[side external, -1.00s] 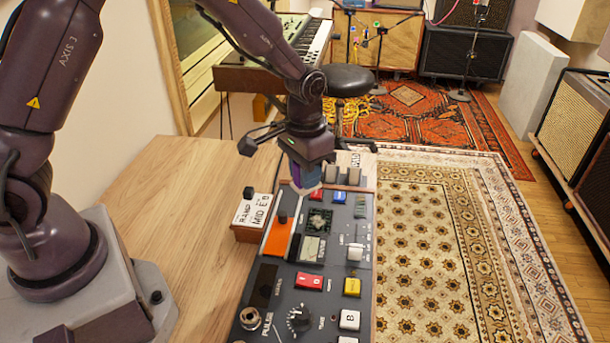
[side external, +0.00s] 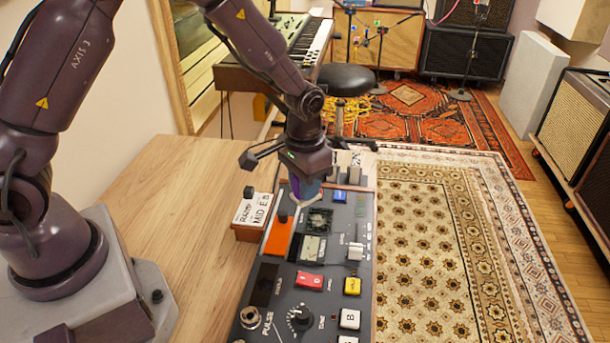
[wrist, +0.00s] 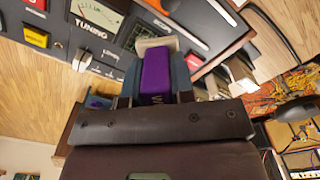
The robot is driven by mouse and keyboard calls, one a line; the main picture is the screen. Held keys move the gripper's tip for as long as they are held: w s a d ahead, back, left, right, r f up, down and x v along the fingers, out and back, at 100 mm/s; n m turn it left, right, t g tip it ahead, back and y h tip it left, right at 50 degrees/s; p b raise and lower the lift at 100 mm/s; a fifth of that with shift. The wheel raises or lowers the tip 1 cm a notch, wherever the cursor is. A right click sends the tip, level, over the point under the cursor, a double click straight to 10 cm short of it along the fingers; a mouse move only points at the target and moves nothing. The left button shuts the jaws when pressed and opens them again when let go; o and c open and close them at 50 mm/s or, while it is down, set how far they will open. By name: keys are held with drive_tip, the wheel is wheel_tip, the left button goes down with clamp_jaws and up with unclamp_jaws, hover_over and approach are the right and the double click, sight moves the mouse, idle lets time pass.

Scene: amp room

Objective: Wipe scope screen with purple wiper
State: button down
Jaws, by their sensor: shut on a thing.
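My gripper (side external: 306,186) is shut on the purple wiper, above the far part of the dark control panel (side external: 272,318). In the wrist view the purple wiper (wrist: 155,74) sits between my gripper's fingers (wrist: 156,88), with a pale pad (wrist: 153,44) at its far end. In the side view the fingers mostly hide it. A small square dark-green screen (side external: 319,220), likely the scope screen, lies on the panel just nearer the camera than the wiper. I cannot tell whether the pad touches the panel.
A pale meter (side external: 313,248) lies beside an orange strip (side external: 278,236). Red (side external: 309,281) and yellow (side external: 352,286) buttons, knobs and white switches stand up from the panel. A labelled box (side external: 252,212) adjoins its left side. The wooden table (side external: 185,200) is clear on the left.

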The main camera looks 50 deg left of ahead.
sight(304, 219)
drive_tip(key=shift+f, duration=2.65)
drive_tip(key=shift+w+d+r, duration=0.25)
drive_tip(key=shift+w+r, duration=0.1)
drive_tip(key=shift+w+d+f, duration=0.1)
drive_tip(key=shift+w+d, duration=0.1)
drive_tip(key=shift+d, duration=0.05)
drive_tip(key=shift+w+d+f, duration=0.2)
drive_tip(key=shift+w+d, duration=0.55)
drive_tip(key=shift+d, duration=0.05)
drive_tip(key=shift+w+d+f, duration=0.15)
drive_tip(key=shift+w+d, duration=0.6)
drive_tip(key=shift+s+a, duration=2.1)
drive_tip(key=shift+a, duration=0.05)
drive_tip(key=shift+r, duration=4.15)
drive_tip(key=shift+w, duration=0.1)
